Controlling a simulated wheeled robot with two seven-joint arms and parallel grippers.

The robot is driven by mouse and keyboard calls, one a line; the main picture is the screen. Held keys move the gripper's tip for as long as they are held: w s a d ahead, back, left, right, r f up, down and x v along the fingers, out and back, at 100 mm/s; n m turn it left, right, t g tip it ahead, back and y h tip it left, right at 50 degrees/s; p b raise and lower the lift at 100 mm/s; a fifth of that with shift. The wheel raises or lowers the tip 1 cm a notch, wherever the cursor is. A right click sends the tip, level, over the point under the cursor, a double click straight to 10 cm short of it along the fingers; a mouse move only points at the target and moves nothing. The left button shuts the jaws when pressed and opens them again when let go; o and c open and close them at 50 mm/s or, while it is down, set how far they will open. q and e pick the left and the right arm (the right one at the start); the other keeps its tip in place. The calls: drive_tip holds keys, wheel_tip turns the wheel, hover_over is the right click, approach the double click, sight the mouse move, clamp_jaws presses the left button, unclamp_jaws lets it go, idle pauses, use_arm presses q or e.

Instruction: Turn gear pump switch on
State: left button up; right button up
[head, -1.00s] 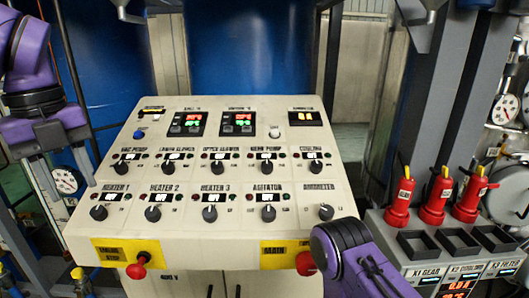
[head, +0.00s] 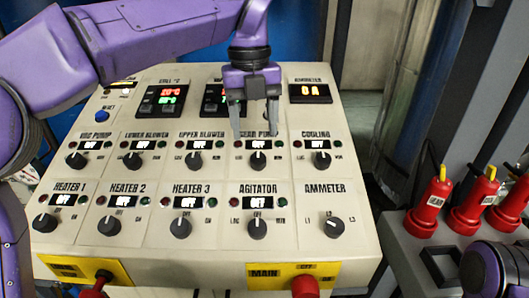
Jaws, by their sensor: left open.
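The gear pump switch (head: 257,161) is a black rotary knob in the upper row of the sloped beige control panel (head: 225,215). Its small white display (head: 258,144) appears to read OFF, and its pointer stands roughly upright. My left gripper (head: 256,132) hangs over the panel just above this knob, fingers pointing down and apart, with nothing between them. The fingers partly cover the GEAR PUMP label, and I cannot see them touching the knob. My right gripper is out of view; only part of my right arm shows at the lower right.
The cooling knob (head: 321,160) and upper blower knob (head: 194,161) flank the switch. The agitator knob (head: 257,228) is below it. Red tagged plugs (head: 429,206) stand on a grey unit at the right.

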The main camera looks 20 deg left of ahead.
sight(259, 159)
use_arm(q)
drive_tip(key=f, duration=0.4)
drive_tip(key=d+f, duration=0.1)
drive_tip(key=f, duration=0.2)
drive_tip(key=shift+w, duration=0.2)
drive_tip(key=shift+a, duration=0.1)
drive_tip(key=shift+s+a, duration=0.15)
drive_tip(key=shift+s, duration=0.1)
drive_tip(key=shift+c, duration=0.3)
drive_tip(key=c, duration=1)
drive_tip(key=shift+r, duration=0.1)
